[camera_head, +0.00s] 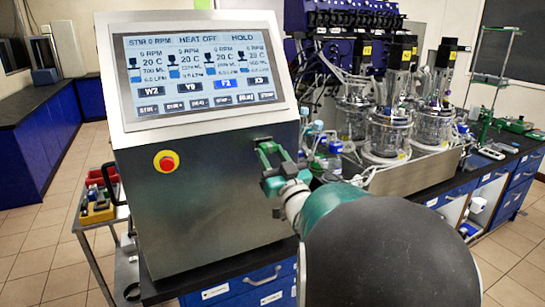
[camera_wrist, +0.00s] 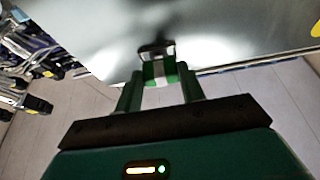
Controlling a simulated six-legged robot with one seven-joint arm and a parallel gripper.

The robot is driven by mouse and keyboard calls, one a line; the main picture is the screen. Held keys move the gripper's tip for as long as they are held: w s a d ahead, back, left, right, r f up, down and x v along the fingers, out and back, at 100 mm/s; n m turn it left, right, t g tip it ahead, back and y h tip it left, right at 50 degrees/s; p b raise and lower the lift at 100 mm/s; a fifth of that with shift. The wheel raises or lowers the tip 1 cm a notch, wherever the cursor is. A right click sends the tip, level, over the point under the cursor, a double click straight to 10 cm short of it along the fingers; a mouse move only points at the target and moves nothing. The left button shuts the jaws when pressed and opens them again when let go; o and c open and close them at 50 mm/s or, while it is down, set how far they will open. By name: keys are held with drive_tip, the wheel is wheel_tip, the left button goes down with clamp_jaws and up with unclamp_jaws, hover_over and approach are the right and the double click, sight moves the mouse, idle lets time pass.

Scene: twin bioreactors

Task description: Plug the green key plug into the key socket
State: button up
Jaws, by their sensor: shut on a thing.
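My gripper (camera_head: 272,166) is at the right part of the steel console's front, below the screen. In the wrist view my gripper (camera_wrist: 160,74) has its two green fingers shut on the green key plug (camera_wrist: 149,72), a small green block with a pale middle. The plug's far end is close to the console's steel face. A dark rounded fitting (camera_wrist: 157,48), apparently the key socket, shows right at the plug's far end. I cannot tell whether the plug is inside it or only touching. In the head view my fingers hide the plug.
The steel console (camera_head: 210,215) carries a lit screen (camera_head: 198,70) and a red stop button (camera_head: 166,162) on a yellow ring. Bottles and glass bioreactors (camera_head: 388,130) stand behind and to the right of my arm. A cart with coloured boxes (camera_head: 98,210) stands at left.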

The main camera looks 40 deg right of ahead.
drive_tip(key=shift+w+d, duration=0.25)
drive_tip(key=shift+w, duration=0.5)
idle(0.6)
drive_tip(key=o, duration=1)
drive_tip(key=o, duration=0.5)
drive_tip(key=shift+o, duration=0.2)
drive_tip(key=shift+s+f, duration=0.1)
